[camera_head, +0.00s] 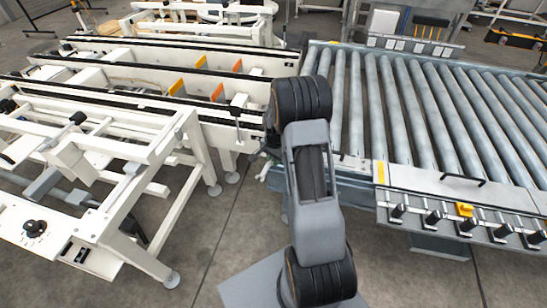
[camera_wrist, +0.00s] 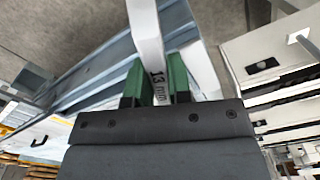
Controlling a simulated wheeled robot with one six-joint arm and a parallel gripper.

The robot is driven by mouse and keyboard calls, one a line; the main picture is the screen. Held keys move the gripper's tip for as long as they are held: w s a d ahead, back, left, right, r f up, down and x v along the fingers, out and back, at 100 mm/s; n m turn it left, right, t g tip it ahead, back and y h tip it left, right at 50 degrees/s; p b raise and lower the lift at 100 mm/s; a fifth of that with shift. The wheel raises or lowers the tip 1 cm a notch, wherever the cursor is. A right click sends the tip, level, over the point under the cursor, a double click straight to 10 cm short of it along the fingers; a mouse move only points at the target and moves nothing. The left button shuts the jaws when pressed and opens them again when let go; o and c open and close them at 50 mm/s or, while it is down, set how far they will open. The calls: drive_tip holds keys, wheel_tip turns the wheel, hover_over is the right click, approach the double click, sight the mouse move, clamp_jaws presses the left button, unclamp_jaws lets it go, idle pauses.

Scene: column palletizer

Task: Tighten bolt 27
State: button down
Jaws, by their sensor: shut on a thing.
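My gripper (camera_wrist: 157,78) shows in the wrist view with its two green fingers shut on a pale wrench (camera_wrist: 146,28) marked "13 mm". The wrench runs up out of the top of the wrist view, so its working end is hidden. In the head view my own arm covers the gripper, near the gap between the white conveyor frame and the roller conveyor. I cannot make out bolt 27 in either view.
A grey roller conveyor (camera_head: 420,110) fills the right, with a row of black-handled fittings (camera_head: 432,217) along its front plate. White conveyor frames (camera_head: 150,115) with orange flaps (camera_head: 217,92) stand at left. Bare concrete floor (camera_head: 205,240) lies in front.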

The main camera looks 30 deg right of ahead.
drive_tip(key=s+d+f+n, duration=0.2)
drive_tip(key=s+d+n, duration=0.4)
drive_tip(key=d+n, duration=0.3)
drive_tip(key=shift+n, duration=1.8)
drive_tip(key=shift+f+b, duration=1.1)
idle(1.1)
